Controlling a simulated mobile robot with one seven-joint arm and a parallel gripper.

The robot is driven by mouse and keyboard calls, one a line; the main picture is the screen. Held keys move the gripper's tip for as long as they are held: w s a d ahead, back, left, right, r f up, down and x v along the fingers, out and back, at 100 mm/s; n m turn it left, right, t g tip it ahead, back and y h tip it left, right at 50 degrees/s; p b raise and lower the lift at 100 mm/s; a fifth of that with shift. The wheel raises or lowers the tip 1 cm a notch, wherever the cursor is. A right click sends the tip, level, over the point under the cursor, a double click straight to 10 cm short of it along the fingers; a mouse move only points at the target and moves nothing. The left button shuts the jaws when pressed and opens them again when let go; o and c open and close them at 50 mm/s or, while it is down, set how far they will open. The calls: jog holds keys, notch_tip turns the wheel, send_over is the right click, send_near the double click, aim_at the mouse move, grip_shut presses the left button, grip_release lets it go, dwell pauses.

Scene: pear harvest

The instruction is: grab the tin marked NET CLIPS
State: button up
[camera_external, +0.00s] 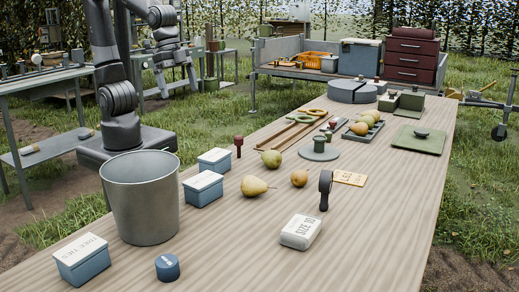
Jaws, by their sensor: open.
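Several blue tins with white lids stand on the long wooden table. The front one (82,265) reads TREE TIES. Two more stand behind the metal bucket, a nearer one (203,191) and a farther one (215,163). Their lid lettering is too small to read, so I cannot tell which, if either, is marked NET CLIPS. My gripper (177,88) is open and empty, pointing down, high up and beyond the table's left side, apart from all the tins.
The grey bucket (140,205) stands close in front of the nearer tin. Pears (255,186), a dark-handled tool (325,188), a SIZE 10 box (301,231) and a round blue container (167,267) lie around. A side table (40,82) stands at left.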

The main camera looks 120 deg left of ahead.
jog(key=w+d+f+g, duration=0.2)
jog(key=w+d+f, duration=0.1)
jog(key=w+f, duration=0.45)
jog(key=g, duration=0.1)
send_over(203, 179)
jog(key=s, duration=0.1)
jog(key=shift+m, duration=0.4)
jog(key=f, duration=0.8)
jog(key=shift+a, duration=0.35)
jog(key=shift+d+f, duration=0.1)
jog(key=shift+f, duration=0.2)
notch_tip(203, 179, down, 5)
jog(key=shift+w+f, duration=0.1)
jog(key=shift+f, duration=0.1)
jog(key=shift+w+d+f, duration=0.1)
jog(key=shift+w+f, duration=0.05)
jog(key=shift+f, duration=1.2)
jog(key=shift+w+d+f, duration=0.1)
jog(key=shift+w+f, duration=0.05)
jog(key=shift+f, duration=1.2)
jog(key=c, duration=0.8)
jog(key=shift+o, duration=0.2)
jog(key=shift+r, duration=0.1)
